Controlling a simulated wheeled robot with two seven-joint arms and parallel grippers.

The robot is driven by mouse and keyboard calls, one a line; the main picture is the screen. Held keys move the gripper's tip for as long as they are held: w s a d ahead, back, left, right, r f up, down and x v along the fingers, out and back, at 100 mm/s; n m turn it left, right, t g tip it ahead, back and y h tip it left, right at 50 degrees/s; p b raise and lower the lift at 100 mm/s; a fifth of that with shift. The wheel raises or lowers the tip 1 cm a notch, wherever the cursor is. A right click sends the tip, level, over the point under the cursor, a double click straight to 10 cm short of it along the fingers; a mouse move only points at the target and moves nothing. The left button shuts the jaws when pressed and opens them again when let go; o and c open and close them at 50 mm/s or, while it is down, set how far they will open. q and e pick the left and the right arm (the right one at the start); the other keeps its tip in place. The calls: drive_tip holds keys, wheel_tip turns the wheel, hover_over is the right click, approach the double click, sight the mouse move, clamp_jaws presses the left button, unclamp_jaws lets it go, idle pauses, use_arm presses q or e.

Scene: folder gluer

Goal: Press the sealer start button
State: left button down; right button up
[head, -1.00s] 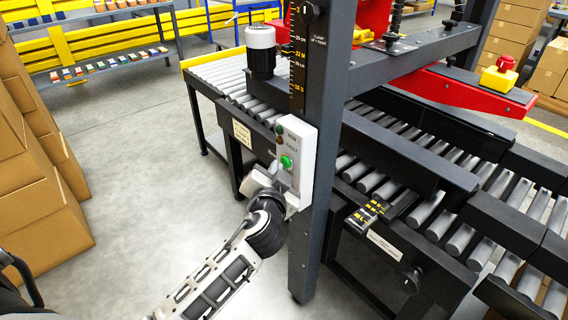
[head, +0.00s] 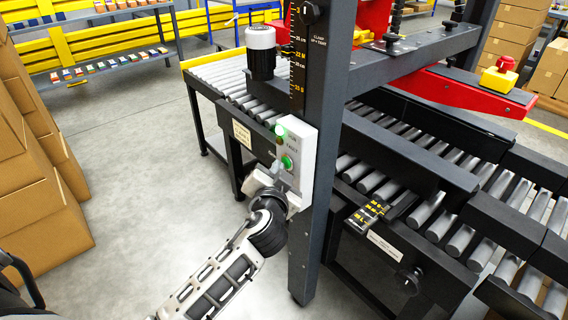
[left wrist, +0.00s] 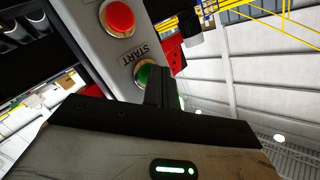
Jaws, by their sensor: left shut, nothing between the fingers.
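The green start button (head: 287,162) sits on the light grey control box (head: 305,157) on the machine's dark upright post. In the left wrist view the same green button (left wrist: 145,74) shows beside the word START, partly hidden by my fingers. My left gripper (head: 280,180) is shut and empty, its tips at the button; in the left wrist view the shut fingers (left wrist: 157,82) overlap its edge. I cannot tell whether they touch it. A green lamp (head: 281,131) near the top of the box glows. My right gripper is not in view.
A red button (left wrist: 117,17) is on the same box. The dark post (head: 325,120) stands right behind the box. A roller conveyor (head: 440,205) runs to the right. Stacked cartons (head: 35,190) stand at the left, with clear floor between.

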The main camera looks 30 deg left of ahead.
use_arm(q)
drive_tip(key=shift+s+a, duration=0.25)
drive_tip(key=shift+s, duration=0.4)
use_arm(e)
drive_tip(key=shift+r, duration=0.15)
use_arm(q)
drive_tip(key=s, duration=0.1)
drive_tip(key=s+a, duration=0.1)
drive_tip(key=s, duration=0.1)
drive_tip(key=s+a+p, duration=0.1)
drive_tip(key=s, duration=0.1)
drive_tip(key=shift+s+a, duration=0.15)
drive_tip(key=shift+s, duration=0.1)
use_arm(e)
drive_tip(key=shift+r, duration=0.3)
use_arm(q)
drive_tip(key=s+d+f+g+h+p, duration=0.2)
drive_tip(key=s+d+f+h, duration=0.1)
drive_tip(key=s+d+h, duration=0.2)
drive_tip(key=s+d+f+g+h+p, duration=0.2)
drive_tip(key=s+d+h, duration=0.3)
drive_tip(key=s+d, duration=0.5)
drive_tip(key=shift+d+f+n+p, duration=0.3)
drive_tip(key=shift+d+f+p, duration=0.3)
drive_tip(key=shift+f+p, duration=0.3)
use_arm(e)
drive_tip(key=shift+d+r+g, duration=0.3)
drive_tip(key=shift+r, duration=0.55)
